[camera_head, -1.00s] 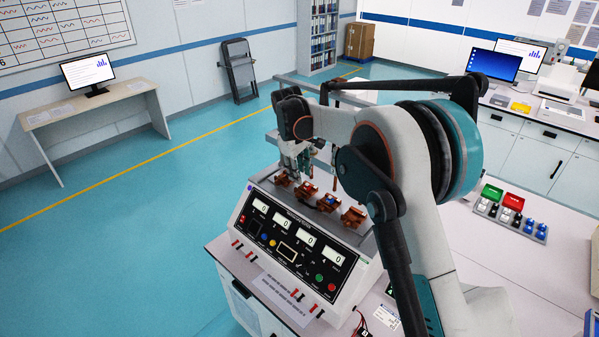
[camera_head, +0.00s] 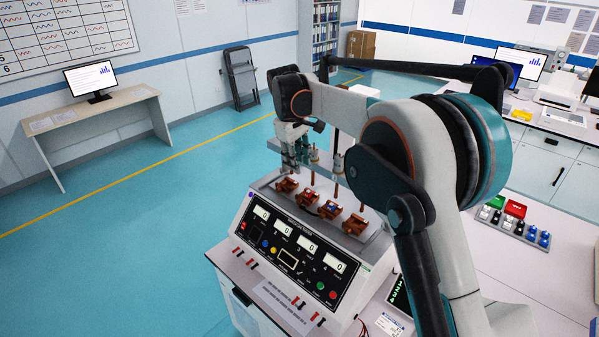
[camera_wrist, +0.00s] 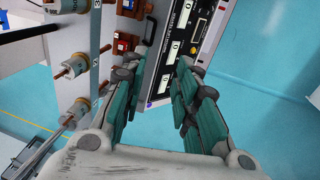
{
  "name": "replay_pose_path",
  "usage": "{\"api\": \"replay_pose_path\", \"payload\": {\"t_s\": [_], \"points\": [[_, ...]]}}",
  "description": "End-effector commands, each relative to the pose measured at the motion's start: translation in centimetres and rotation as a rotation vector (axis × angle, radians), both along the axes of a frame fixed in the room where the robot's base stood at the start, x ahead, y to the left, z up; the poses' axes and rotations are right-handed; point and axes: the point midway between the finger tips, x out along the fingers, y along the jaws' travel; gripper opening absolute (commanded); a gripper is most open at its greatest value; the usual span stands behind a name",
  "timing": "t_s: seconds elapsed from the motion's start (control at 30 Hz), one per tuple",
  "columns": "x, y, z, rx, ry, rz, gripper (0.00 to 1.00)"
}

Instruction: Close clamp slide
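The insertion tester (camera_head: 295,240) is a white box with a sloped black front panel and several small displays. Several orange-brown clamps stand in a row on its top, among them the left one (camera_head: 287,186), the second (camera_head: 308,197), the third (camera_head: 330,209) and the right one (camera_head: 354,224). Two clamps show in the wrist view, one of them at the upper left (camera_wrist: 123,43). My gripper (camera_head: 291,166) is above the left end of the row. In the wrist view my gripper (camera_wrist: 156,68) has its teal fingers spread, with nothing between them. I cannot tell the clamp slides' positions.
Upright cylindrical posts (camera_wrist: 80,66) stand behind the clamps, close to my gripper's left side in the wrist view. Red, green and blue parts (camera_head: 513,217) sit on the bench at right. Open floor (camera_head: 150,240) lies left of the tester.

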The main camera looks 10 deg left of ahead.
Motion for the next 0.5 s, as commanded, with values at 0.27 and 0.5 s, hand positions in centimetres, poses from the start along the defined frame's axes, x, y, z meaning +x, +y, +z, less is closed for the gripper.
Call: {"api": "replay_pose_path", "payload": {"t_s": [0.27, 0.5], "points": [[-0.6, 0.3, 3.8, 0.000, 0.000, 0.000, 0.28], [-0.7, 0.4, 4.4, 0.000, 0.000, 0.000, 0.28]]}}
